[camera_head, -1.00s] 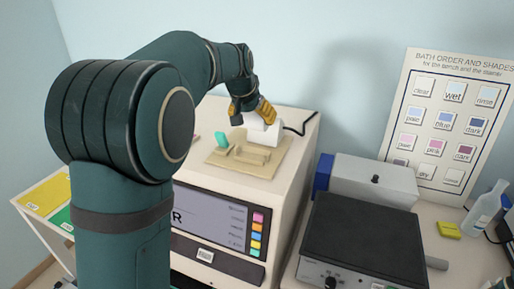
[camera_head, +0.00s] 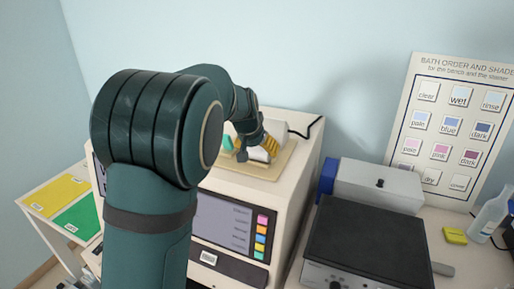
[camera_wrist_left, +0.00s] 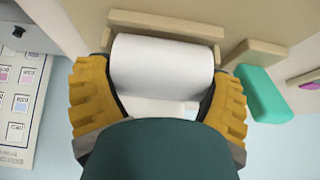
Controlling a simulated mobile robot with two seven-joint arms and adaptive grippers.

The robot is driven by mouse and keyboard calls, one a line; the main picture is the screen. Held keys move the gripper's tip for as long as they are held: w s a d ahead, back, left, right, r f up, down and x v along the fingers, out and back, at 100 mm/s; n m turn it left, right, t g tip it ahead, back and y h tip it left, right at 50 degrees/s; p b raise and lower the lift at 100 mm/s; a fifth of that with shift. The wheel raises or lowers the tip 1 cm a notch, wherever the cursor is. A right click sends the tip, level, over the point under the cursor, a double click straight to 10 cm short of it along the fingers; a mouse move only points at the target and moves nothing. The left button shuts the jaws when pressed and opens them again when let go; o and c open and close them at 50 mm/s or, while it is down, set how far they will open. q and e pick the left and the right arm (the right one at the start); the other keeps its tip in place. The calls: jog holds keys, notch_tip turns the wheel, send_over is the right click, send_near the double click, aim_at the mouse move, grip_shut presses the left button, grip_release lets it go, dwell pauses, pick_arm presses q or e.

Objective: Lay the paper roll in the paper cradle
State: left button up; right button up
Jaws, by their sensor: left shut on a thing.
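The white paper roll (camera_wrist_left: 163,66) is held between the two yellow-padded fingers of my left gripper (camera_wrist_left: 160,100). In the head view the roll (camera_head: 258,154) shows as a small white patch beside the left gripper (camera_head: 264,147), low over the beige paper cradle (camera_head: 281,168) on top of the cream machine. In the wrist view a beige cradle wall (camera_wrist_left: 165,25) runs along the roll's far side, and another low bar stands to its right. I cannot tell whether the roll touches the cradle floor. My right gripper is not in view.
A teal block (camera_wrist_left: 266,94) stands close to the right finger in the wrist view. The cream machine (camera_head: 297,178) has a screen on its front. A black-topped box (camera_head: 370,240) and a grey box (camera_head: 378,186) stand to the right. A cable lies behind the cradle.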

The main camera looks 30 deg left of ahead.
pick_arm(q)
jog(key=o, duration=1)
jog(key=shift+f, duration=0.1)
jog(key=shift+s+r, duration=0.15)
jog(key=shift+r, duration=0.3)
jog(key=p+v, duration=0.1)
jog(key=v, duration=1)
jog(key=shift+s+p, duration=0.15)
jog(key=shift+p, duration=0.15)
jog(key=shift+r, duration=0.1)
